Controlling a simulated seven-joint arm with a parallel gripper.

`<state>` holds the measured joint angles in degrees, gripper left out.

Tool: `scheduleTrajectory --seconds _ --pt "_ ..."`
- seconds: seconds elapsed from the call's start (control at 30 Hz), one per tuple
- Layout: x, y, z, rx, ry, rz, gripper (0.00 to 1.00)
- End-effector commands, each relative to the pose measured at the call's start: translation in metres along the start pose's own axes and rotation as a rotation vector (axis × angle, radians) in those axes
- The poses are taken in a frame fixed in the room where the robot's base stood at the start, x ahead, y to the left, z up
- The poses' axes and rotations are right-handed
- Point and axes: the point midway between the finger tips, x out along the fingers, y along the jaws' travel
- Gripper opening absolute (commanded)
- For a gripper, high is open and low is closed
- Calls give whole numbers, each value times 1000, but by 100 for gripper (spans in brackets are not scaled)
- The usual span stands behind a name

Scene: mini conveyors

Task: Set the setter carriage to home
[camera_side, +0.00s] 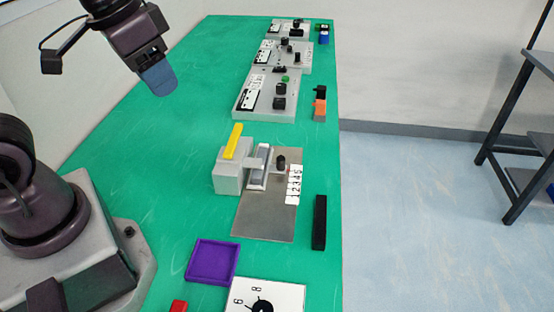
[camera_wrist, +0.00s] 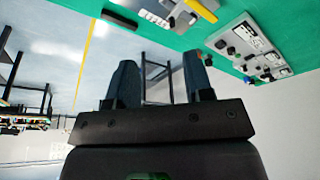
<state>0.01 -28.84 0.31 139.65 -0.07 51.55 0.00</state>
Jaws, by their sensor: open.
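My gripper (camera_side: 158,84) hangs at the upper left in the side view, high above the green table and well apart from the devices. In the wrist view its two dark fingers (camera_wrist: 160,75) stand apart with nothing between them. A grey metal plate (camera_side: 263,218) lies mid-table with a number strip (camera_side: 294,184) along its right side. A black knob (camera_side: 281,161) stands near that strip, beside a light grey upright piece (camera_side: 258,166). I cannot tell which part is the setter carriage or where its home is. The number strip also shows in the wrist view (camera_wrist: 154,18).
A grey block (camera_side: 228,180) with a yellow bar (camera_side: 234,141) adjoins the plate. A black bar (camera_side: 319,222), a purple tray (camera_side: 212,276) and a white dial panel (camera_side: 285,294) lie nearer. A control panel (camera_side: 246,110) and others stand farther back. The table's left side is clear.

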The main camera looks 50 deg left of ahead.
Motion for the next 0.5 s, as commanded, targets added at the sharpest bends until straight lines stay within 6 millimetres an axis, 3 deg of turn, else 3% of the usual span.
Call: scheduleTrajectory --seconds 0.27,0.5 --pt "66 -4 -63 38 -212 9 47" --pt "152 -8 -111 127 -336 25 47"
